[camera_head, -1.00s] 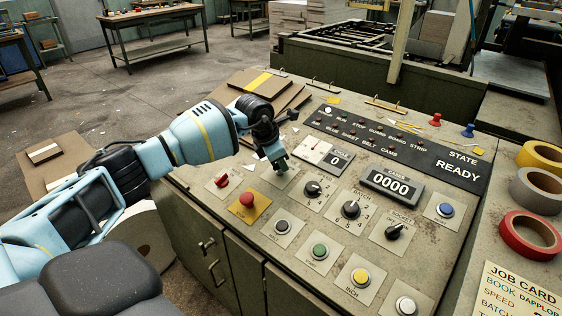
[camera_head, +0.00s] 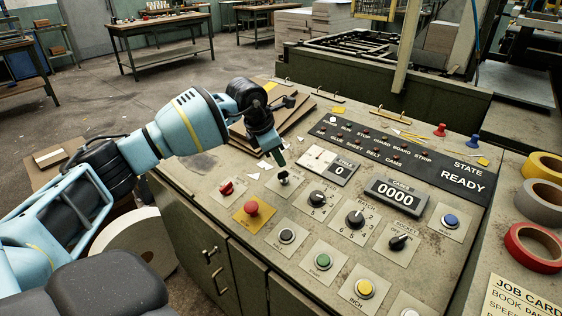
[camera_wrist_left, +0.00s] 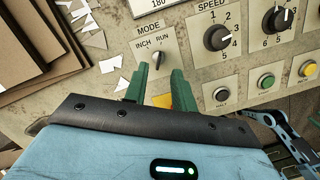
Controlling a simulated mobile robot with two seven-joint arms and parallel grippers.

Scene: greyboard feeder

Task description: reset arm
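My left gripper (camera_head: 281,160) hangs over the control panel (camera_head: 345,268), just above the mode knob (camera_head: 284,178). In the left wrist view, the two green fingers (camera_wrist_left: 158,85) stand apart with nothing held between them. The mode knob (camera_wrist_left: 158,57) shows just beyond the fingertips, under the labels INCH and RUN, with a visible gap to the gripper in the head view.
Around the mode knob are a red mushroom button (camera_head: 252,207), a red switch (camera_head: 227,187) and a speed knob (camera_head: 318,198). Greyboard sheets (camera_head: 292,122) lie behind the gripper. Tape rolls (camera_head: 534,247) stand at the right. The display reads READY.

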